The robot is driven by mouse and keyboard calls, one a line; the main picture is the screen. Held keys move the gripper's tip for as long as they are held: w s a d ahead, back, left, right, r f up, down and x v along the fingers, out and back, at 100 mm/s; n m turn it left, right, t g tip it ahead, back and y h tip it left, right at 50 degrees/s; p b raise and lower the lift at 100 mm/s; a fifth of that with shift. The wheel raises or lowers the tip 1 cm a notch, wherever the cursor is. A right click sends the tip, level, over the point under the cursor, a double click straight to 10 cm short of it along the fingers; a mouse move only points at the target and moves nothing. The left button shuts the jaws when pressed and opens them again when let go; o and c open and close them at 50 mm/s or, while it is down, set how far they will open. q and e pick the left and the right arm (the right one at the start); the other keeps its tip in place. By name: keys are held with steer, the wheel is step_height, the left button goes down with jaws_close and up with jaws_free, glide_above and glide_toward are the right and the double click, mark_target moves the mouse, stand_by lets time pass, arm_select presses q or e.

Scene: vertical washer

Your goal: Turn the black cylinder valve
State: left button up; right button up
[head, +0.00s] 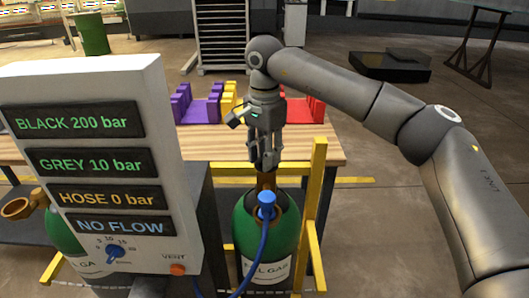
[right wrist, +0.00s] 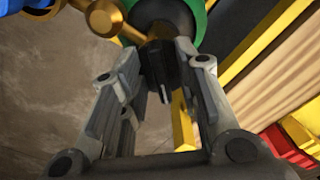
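The black cylinder valve (right wrist: 158,68) is a small dark knob on a brass fitting at the top of the green cylinder. In the right wrist view it lies between the two fingers of my right gripper (right wrist: 157,58). The fingers stand apart on either side of it, and I cannot tell whether they touch it. In the head view my right gripper (head: 264,158) points down over the green cylinder (head: 248,228), and its fingers hide the valve. My left gripper is not in view.
A grey panel (head: 158,100) at left reads BLACK 200 bar, GREY 10 bar, HOSE 0 bar and NO FLOW. A blue hose connector (head: 266,204) sits in front of the valve. A yellow frame (head: 314,200) stands right of the cylinder. A wooden table (head: 225,147) is behind.

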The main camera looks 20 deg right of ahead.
jaws_close()
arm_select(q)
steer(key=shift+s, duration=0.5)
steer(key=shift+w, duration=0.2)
arm_select(e)
steer(key=shift+m, duration=1)
steer(key=m, duration=0.6)
steer(key=shift+w, duration=0.25)
steer(key=m, duration=0.5)
steer(key=shift+w+m, duration=0.15)
steer(key=shift+m, duration=0.15)
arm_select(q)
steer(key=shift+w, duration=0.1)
arm_select(e)
steer(key=m, duration=0.4)
steer(key=shift+d, duration=0.1)
steer(key=shift+m, duration=0.3)
